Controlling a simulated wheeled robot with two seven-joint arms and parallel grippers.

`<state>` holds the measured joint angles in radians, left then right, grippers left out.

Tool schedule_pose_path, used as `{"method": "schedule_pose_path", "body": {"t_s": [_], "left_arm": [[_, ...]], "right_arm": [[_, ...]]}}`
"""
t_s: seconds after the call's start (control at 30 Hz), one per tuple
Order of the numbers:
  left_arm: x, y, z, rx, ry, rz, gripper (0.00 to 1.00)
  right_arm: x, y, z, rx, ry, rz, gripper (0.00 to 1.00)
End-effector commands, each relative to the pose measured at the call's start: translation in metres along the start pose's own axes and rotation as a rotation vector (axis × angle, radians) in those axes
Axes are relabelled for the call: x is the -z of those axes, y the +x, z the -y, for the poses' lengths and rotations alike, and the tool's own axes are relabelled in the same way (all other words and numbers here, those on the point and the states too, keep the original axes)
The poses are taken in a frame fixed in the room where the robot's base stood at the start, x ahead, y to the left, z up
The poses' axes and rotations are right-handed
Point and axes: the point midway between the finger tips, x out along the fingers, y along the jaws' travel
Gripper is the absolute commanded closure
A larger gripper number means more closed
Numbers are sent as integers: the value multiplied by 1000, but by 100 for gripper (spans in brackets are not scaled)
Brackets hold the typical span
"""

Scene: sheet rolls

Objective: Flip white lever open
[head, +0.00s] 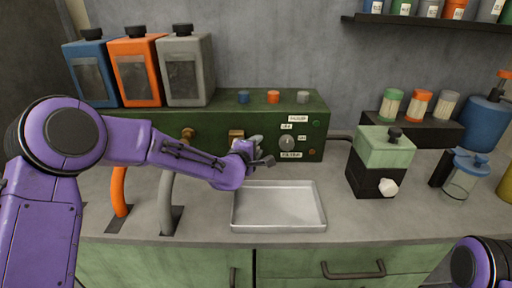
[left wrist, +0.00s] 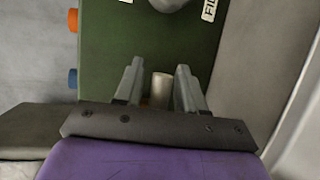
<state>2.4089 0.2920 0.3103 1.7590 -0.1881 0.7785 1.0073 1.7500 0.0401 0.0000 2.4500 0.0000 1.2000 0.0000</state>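My left gripper (head: 262,156) is in front of the dark green box (head: 318,122), near its dial. In the left wrist view its two grey fingers (left wrist: 160,92) stand apart. A short pale, whitish cylinder (left wrist: 161,88) shows between them, with a gap on each side; it may be the white lever. A brownish part shows at its base. I cannot tell how far it is from the fingertips. In the head view my gripper and arm hide that spot. Only a part of my right arm shows at the bottom right; its gripper is out of view.
A metal tray (head: 278,222) lies on the counter below my left gripper. An orange pipe (head: 119,190) and a grey pipe (head: 166,200) stand left of it. A green and black machine with a white knob (head: 388,187) stands to the right. Three canisters (head: 137,70) stand on the box.

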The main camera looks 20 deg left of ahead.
Motion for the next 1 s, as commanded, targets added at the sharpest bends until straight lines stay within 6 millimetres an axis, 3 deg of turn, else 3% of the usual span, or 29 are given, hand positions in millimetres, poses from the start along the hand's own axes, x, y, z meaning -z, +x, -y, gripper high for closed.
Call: {"method": "schedule_pose_path", "body": {"t_s": [0.03,0.1,0.57,1.0], "left_arm": [[0,0,0,0,0,0,79],[0,0,0,0,0,0,100],[1,-1,-1,-25,-64,11,100],[4,-5,-17,-161,-388,80,100]], "right_arm": [[0,0,0,0,0,0,57],[0,0,0,0,0,0,57],[-4,10,1,0,0,0,57],[-25,60,5,0,0,0,57]]}}
